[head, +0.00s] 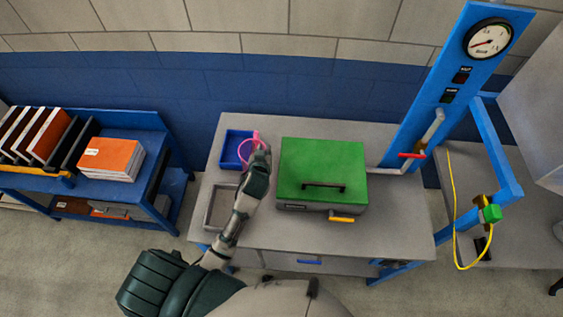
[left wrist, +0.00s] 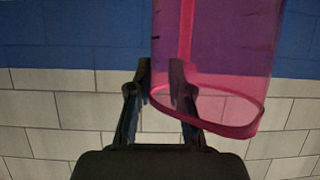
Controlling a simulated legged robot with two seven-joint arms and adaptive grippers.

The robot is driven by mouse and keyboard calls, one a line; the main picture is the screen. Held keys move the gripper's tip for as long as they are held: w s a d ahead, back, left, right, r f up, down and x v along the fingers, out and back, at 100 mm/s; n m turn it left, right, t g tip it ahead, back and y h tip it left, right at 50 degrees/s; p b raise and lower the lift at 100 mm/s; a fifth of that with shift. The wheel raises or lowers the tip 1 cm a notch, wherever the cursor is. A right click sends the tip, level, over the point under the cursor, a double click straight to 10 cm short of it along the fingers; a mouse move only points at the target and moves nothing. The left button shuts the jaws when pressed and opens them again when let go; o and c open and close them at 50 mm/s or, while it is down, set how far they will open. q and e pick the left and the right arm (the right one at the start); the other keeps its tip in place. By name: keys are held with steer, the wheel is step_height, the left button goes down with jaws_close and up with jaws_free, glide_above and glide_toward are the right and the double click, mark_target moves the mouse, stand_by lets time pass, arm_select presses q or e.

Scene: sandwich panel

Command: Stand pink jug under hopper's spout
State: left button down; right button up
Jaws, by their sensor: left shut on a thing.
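The pink jug (head: 246,152) shows as a small pink shape above the table's back left, partly hidden by my left gripper (head: 262,152). In the left wrist view the jug (left wrist: 225,60) is large, translucent and pink, with a thicker pink rim at its lower end in the picture. My left gripper (left wrist: 160,82) is shut on the jug near that rim; I cannot tell exactly which part it pinches. The wall appears upside down there, so the rim is the jug's upper end. My right gripper is not in view. I cannot make out a hopper or spout.
A blue tray (head: 226,161) lies beside the jug. A grey frame (head: 209,218) lies in front of it. A green-lidded box (head: 322,165) stands to the right. A blue gauge post (head: 428,95) with pipes stands farther right. A blue shelf (head: 160,185) holds books and binders at left.

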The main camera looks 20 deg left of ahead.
arm_select(q)
step_height(320, 180, down, 5)
steer(key=shift+s+a+f, duration=0.1)
step_height(320, 180, down, 2)
steer(key=shift+f, duration=0.6)
steer(key=c, duration=1.1)
jaws_free()
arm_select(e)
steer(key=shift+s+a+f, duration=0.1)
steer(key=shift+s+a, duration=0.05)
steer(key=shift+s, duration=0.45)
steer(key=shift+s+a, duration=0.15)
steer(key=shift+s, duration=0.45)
